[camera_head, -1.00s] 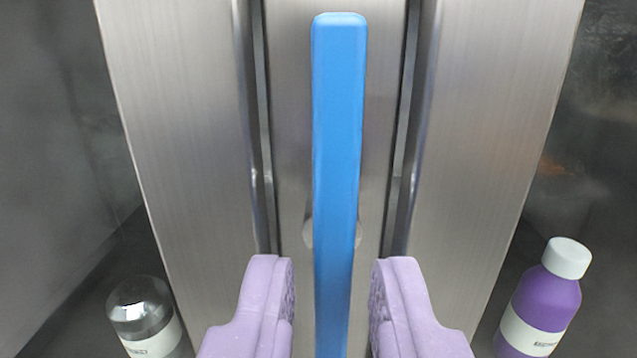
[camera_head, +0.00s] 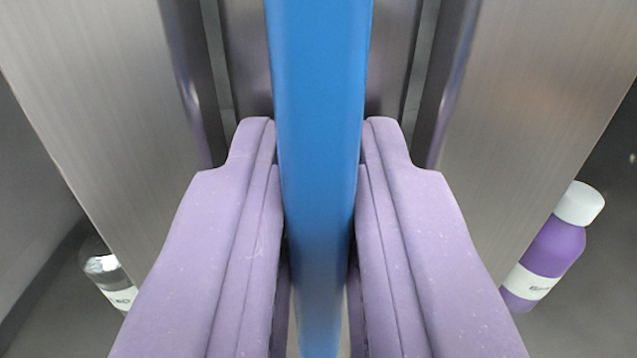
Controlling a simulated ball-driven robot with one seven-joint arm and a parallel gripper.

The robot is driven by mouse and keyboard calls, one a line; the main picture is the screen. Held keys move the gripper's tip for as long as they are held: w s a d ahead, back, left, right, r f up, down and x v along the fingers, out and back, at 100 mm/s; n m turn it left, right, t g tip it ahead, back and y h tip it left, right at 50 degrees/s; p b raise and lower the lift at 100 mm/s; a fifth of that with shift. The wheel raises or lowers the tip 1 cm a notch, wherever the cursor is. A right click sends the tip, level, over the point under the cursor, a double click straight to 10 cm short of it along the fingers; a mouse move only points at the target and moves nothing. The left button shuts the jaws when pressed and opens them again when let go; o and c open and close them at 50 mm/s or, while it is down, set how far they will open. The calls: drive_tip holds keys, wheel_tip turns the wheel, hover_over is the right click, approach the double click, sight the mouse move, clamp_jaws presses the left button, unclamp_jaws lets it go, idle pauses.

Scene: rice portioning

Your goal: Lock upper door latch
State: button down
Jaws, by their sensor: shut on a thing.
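The blue latch handle (camera_head: 319,80) is a long upright bar in the middle of the view, in front of a brushed-metal post between the door frames. My gripper (camera_head: 319,150) has its two purple fingers on either side of the bar, shut on it. The bar runs between the fingers toward the bottom of the view. The upper end of the bar is out of view, and the fingers hide part of its mount.
A brushed-metal panel (camera_head: 85,90) stands at the left and another (camera_head: 535,90) at the right. Behind them are a purple bottle with a white cap (camera_head: 553,250) at the lower right and a clear bottle (camera_head: 107,275) at the lower left.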

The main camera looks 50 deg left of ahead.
drive_tip(key=shift+n, duration=0.3)
drive_tip(key=n+b, duration=0.2)
drive_tip(key=n, duration=0.1)
drive_tip(key=shift+f+n, duration=0.15)
drive_tip(key=shift+n, duration=0.15)
drive_tip(key=n+b, duration=0.2)
drive_tip(key=n, duration=0.2)
drive_tip(key=shift+n+b, duration=0.3)
drive_tip(key=shift+b, duration=0.05)
drive_tip(key=n+b, duration=0.2)
drive_tip(key=n, duration=0.2)
drive_tip(key=shift+n, duration=0.3)
drive_tip(key=shift+n+b, duration=0.9)
drive_tip(key=shift+n, duration=1.3)
drive_tip(key=c, duration=1.4)
unclamp_jaws()
drive_tip(key=shift+c, duration=0.2)
